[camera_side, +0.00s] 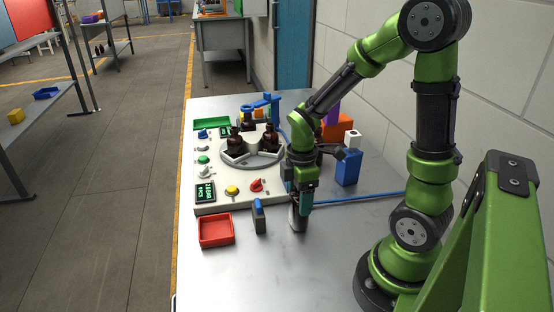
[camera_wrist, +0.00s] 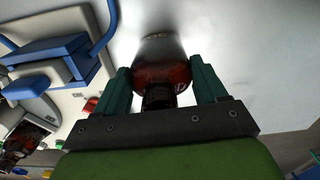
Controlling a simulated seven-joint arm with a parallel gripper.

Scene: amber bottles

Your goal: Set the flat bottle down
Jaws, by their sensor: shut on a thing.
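My gripper (camera_side: 303,200) points down over the bare metal table, right of the control panel. In the wrist view my gripper (camera_wrist: 162,82) has its two green jaws closed on either side of an amber bottle (camera_wrist: 162,68), with the dark neck towards the camera. In the side view the lower part of the bottle (camera_side: 297,220) shows below the jaws and looks upright. Its base is at or very close to the table top; I cannot tell whether it touches. Its upper part is hidden by the jaws.
A white panel (camera_side: 212,188) with knobs carries a round holder (camera_side: 238,158) with several amber bottles. A red tray (camera_side: 215,231) and a small blue-grey block (camera_side: 259,216) stand left of my gripper. A blue box (camera_side: 347,168) stands behind right. The front table is clear.

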